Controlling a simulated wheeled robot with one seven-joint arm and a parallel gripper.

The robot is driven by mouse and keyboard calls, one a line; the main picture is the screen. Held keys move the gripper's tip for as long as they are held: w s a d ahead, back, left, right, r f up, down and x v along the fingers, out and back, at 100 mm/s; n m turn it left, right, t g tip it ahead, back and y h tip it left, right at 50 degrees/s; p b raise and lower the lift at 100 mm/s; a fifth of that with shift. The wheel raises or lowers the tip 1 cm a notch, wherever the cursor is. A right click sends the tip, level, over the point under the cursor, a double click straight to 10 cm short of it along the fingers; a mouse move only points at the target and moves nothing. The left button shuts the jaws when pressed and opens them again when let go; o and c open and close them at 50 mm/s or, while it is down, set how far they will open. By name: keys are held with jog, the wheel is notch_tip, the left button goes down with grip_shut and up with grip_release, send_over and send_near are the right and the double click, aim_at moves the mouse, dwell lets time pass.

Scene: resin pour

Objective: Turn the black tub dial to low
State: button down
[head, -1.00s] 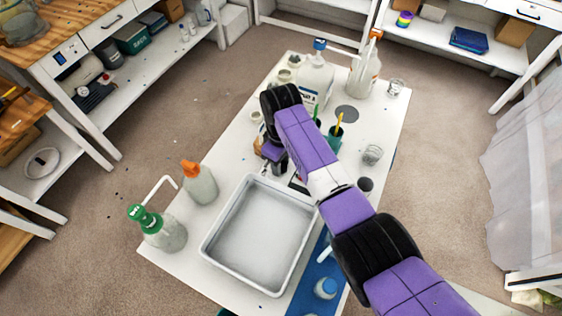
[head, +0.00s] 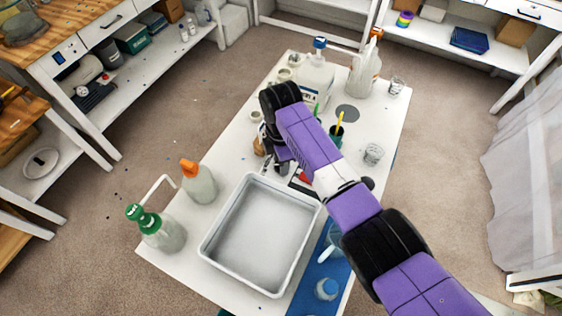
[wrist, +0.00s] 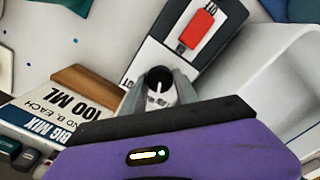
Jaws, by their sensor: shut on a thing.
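The black dial (wrist: 157,77) sits on a dark and white control panel (wrist: 155,52) in the wrist view. The panel carries a red switch and partly covered lettering that seems to read HOT. My gripper (wrist: 158,94) has its grey fingers closed around the dial. The dial's setting cannot be read, as the fingers hide part of its surround. In the head view my gripper (head: 279,163) is low over the table at the far edge of the white tub (head: 208,243). The dial is hidden there behind my arm, and only part of the panel (head: 301,181) shows.
A card reading BIG MIX 100 ML (wrist: 65,108) on a wooden base stands close left of my gripper. An orange-capped bottle (head: 199,184) and a green-topped bottle (head: 160,231) stand left of the tub. A large jug (head: 314,78) and a cup with sticks (head: 337,135) stand beyond.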

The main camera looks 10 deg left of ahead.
jog(key=n, duration=0.4)
jog(key=shift+n+b, duration=0.3)
jog(key=shift+b, duration=0.05)
dwell(0.4)
jog(key=c, duration=0.9)
grip_release()
jog(key=shift+c, duration=0.2)
jog(key=shift+r, duration=0.1)
notch_tip(320, 180, up, 8)
jog(key=shift+f+b, duration=0.15)
jog(key=shift+b, duration=0.35)
